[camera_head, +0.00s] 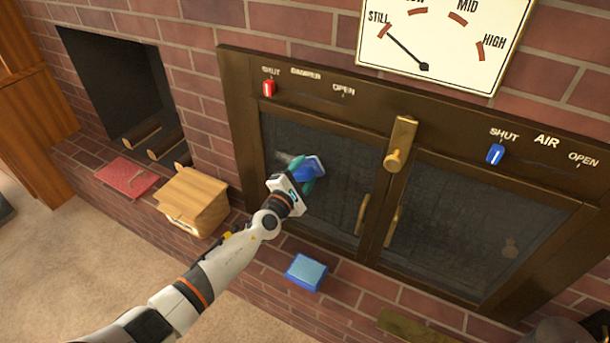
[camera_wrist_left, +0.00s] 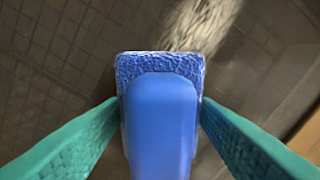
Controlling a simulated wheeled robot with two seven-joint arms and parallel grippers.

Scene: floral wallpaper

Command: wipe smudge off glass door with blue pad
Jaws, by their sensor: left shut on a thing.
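My left gripper (camera_head: 303,178) is shut on the blue pad (camera_head: 314,166) in front of the left glass door (camera_head: 335,205). In the left wrist view the blue pad (camera_wrist_left: 162,115) sits between the two green fingers, its textured face towards the dark glass. A pale streaky smudge (camera_wrist_left: 200,24) shows on the glass just beyond the pad's far edge. In the head view a faint whitish patch (camera_head: 284,158) lies just left of the pad. Whether the pad touches the glass I cannot tell. My right gripper is not in view.
A wooden box (camera_head: 195,195) and a red board (camera_head: 127,177) lie to the left. A brass latch (camera_head: 400,145) and handles stand out between the doors.

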